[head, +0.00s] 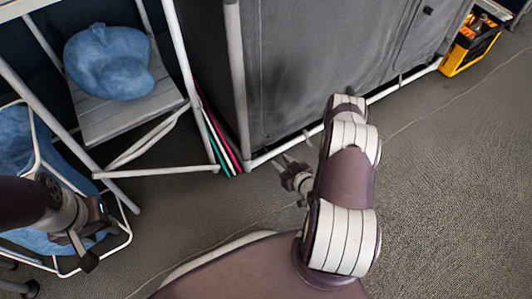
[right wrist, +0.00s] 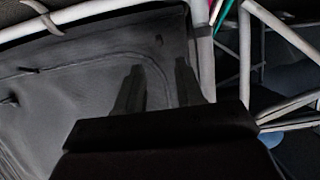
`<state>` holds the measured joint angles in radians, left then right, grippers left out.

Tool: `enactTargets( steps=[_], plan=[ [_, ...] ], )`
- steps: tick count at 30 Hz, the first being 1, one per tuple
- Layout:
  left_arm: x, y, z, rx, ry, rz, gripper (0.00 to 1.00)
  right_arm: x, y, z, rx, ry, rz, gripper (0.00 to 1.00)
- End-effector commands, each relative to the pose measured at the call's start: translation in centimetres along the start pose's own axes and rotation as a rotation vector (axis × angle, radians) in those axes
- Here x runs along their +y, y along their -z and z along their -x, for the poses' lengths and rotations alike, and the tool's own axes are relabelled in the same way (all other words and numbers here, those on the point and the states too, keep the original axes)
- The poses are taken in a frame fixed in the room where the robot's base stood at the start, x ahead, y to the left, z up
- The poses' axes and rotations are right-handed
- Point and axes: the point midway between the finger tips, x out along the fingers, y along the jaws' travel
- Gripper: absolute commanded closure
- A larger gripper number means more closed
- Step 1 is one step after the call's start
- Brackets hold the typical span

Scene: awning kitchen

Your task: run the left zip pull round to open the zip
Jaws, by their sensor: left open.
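The grey fabric cabinet front (head: 320,60) stands upright on a pale tube frame in the head view. A small dark tab (head: 428,10) shows high on its right part; I cannot tell if it is a zip pull. My left gripper (head: 92,238) is open at the far left, away from the cabinet.
A slatted chair (head: 100,115) with a blue cushion (head: 108,62) stands left of the cabinet. A white-framed seat with blue fabric (head: 20,145) is near my left arm. A yellow and black crate (head: 470,45) is at the back right. The carpet (head: 450,180) at right is clear.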

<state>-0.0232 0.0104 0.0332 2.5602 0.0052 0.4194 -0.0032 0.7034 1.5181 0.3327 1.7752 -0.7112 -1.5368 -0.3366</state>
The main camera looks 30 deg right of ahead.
Motion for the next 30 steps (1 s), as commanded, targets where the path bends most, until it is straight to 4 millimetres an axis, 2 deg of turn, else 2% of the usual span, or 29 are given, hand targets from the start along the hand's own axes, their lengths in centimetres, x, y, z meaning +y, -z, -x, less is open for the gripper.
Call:
enactTargets(
  steps=[1, 3, 9, 15, 22, 25, 26, 30],
  plan=[
    [0.0, -0.2, -1.9, -0.001, 0.000, 0.000, 0.57, -0.2, -0.9, -1.8, 0.003, 0.006, 0.005, 0.63],
    [0.0, -0.4, -3.1, -0.001, 0.000, 0.000, 0.57, -0.1, -0.9, -3.7, 0.002, 0.004, 0.004, 0.63],
    [0.0, -0.6, -5.2, -0.001, 0.000, 0.000, 0.57, 0.0, -0.6, -7.5, 0.001, 0.000, 0.001, 0.63],
    [0.0, -0.7, -5.7, 0.000, 0.000, 0.000, 0.57, 0.0, -0.2, -8.7, 0.000, -0.001, -0.001, 0.63],
    [0.0, -0.7, -5.6, 0.000, 0.000, 0.000, 0.57, 0.0, 0.0, -8.7, 0.000, -0.002, -0.002, 0.63],
    [0.0, -0.7, -5.6, 0.000, 0.000, 0.000, 0.57, 0.0, -0.1, -8.7, 0.000, -0.002, -0.002, 0.95],
    [0.0, -0.7, -5.6, 0.000, 0.000, 0.000, 0.57, 0.0, -0.1, -8.7, 0.000, -0.002, -0.002, 1.00],
    [0.0, -0.7, -5.6, 0.000, 0.000, 0.000, 0.57, 0.0, -0.1, -8.7, 0.000, -0.002, -0.002, 1.00]
  ],
)
